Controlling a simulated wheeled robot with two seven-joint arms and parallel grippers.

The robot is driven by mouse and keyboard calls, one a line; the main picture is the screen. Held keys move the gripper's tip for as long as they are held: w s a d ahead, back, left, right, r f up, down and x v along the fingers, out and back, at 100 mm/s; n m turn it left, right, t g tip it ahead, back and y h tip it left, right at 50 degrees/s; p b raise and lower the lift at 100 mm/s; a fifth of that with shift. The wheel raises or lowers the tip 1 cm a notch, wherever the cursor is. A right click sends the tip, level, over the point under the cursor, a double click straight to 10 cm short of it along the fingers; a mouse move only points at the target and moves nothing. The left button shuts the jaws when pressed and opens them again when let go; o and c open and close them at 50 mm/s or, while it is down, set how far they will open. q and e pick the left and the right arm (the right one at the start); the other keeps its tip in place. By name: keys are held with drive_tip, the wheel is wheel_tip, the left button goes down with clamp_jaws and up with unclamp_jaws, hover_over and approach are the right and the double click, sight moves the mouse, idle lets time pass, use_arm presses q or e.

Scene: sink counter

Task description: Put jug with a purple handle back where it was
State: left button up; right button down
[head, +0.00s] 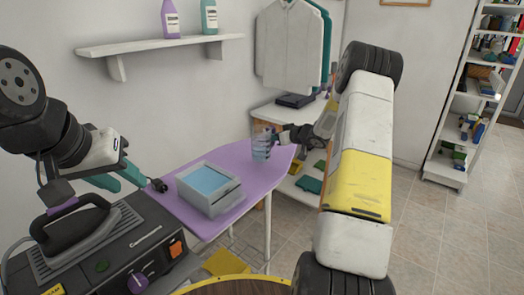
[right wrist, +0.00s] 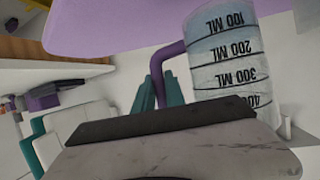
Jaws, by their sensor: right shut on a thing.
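The jug (head: 261,146) is clear with a purple handle and black measuring marks. In the head view it is upright at the far end of the purple ironing board (head: 166,204). I cannot tell whether its base touches the board. My right gripper (head: 276,138) reaches it from the right. In the right wrist view the teal fingers (right wrist: 160,88) are shut on the purple handle (right wrist: 172,54), beside the jug's marked wall (right wrist: 224,72). My left gripper (head: 120,178) is empty, its teal fingers apart, above the board's near left side.
A grey box (head: 228,200) with a blue top stands on the board. An iron (head: 70,225) rests on a dark unit at lower left. A shelf unit (head: 268,112) stands behind the board. Clothes (head: 290,45) hang above it. Tiled floor is clear on the right.

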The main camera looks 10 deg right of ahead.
drive_tip(key=shift+f, duration=2.75)
drive_tip(key=shift+f, duration=0.15)
drive_tip(key=c, duration=1.4)
unclamp_jaws()
